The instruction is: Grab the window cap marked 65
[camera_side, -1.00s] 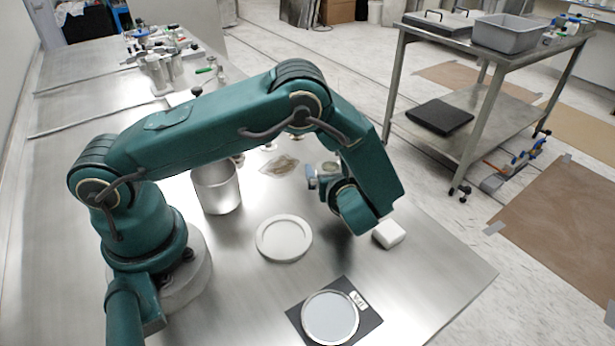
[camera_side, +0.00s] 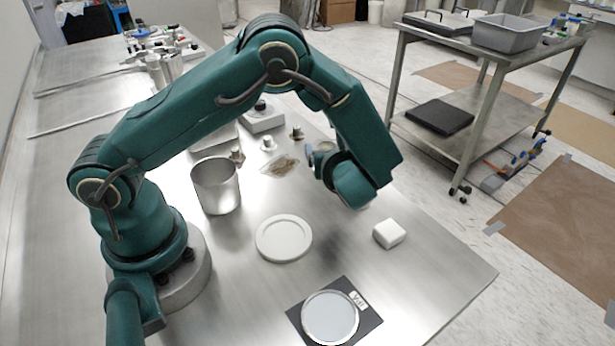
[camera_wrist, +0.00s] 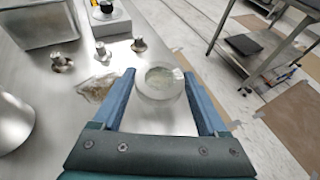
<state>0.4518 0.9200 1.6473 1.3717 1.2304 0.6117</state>
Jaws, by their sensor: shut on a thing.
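The window cap (camera_wrist: 160,83) is a round piece with a pale rim and a clear, greenish-grey centre. It sits between the two blue fingers of my gripper (camera_wrist: 160,76) in the wrist view. In the side view my gripper (camera_side: 318,160) is above the far right part of the steel table, and the cap (camera_side: 326,147) shows only as a small pale patch there. My gripper is shut on the cap, which looks clear of the table. The marking 65 cannot be read in either view.
A metal beaker (camera_side: 217,190), a white round dish (camera_side: 284,239), a white block (camera_side: 389,234) and a black mat (camera_side: 366,311) with a grey disc stand on the table (camera_side: 430,290). A crumpled clear bag (camera_side: 280,165) and small metal fittings (camera_side: 297,133) lie behind.

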